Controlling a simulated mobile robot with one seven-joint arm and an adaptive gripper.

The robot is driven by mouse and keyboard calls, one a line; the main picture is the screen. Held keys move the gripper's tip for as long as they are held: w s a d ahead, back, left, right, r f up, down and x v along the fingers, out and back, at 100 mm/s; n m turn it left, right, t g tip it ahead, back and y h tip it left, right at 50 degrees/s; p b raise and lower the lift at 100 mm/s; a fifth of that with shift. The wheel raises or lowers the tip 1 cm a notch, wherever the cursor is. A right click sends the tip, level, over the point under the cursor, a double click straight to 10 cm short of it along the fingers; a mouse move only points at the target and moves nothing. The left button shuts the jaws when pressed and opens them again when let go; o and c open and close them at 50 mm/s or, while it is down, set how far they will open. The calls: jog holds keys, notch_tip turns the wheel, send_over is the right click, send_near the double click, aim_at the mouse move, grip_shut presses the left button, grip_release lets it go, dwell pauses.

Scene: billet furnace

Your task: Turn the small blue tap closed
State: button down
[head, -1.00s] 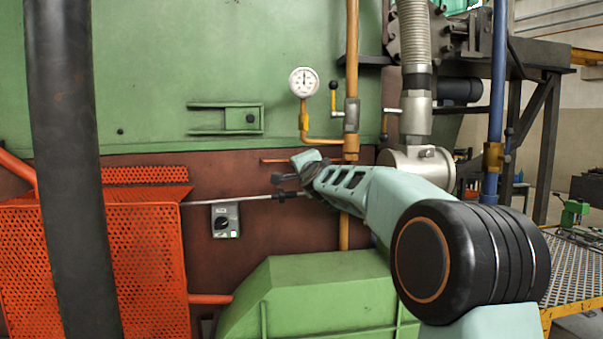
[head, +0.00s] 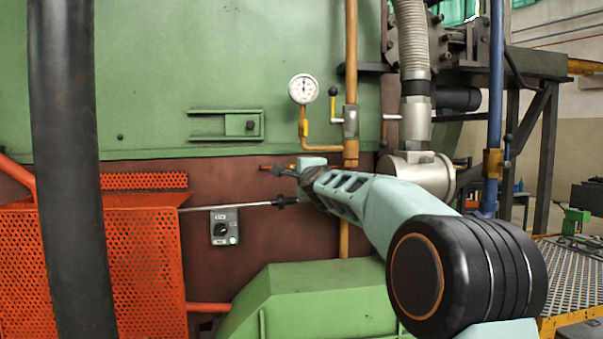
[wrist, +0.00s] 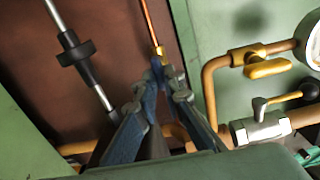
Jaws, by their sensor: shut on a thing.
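In the wrist view, a small blue tap (wrist: 157,70) sits just below a brass fitting on a thin copper pipe (wrist: 149,22). My gripper (wrist: 156,84) has its fingertips closed on the tap, and the fingers hide much of it. In the head view, my gripper (head: 283,171) is against the brown wall panel at the end of the thin copper pipe (head: 268,167). The tap cannot be made out there, being small and behind the fingers.
A steel rod (head: 240,206) with a black collar runs just below my gripper. A switch box (head: 224,227) is below it. A gauge (head: 303,88), a lever valve (head: 350,120) and brass pipework stand close to the right. A green housing (head: 320,300) lies under my arm.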

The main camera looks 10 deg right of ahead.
jog(key=c, duration=2)
grip_release()
jog(key=shift+c, duration=0.2)
jog(key=s, duration=1.2)
jog(key=shift+f, duration=0.1)
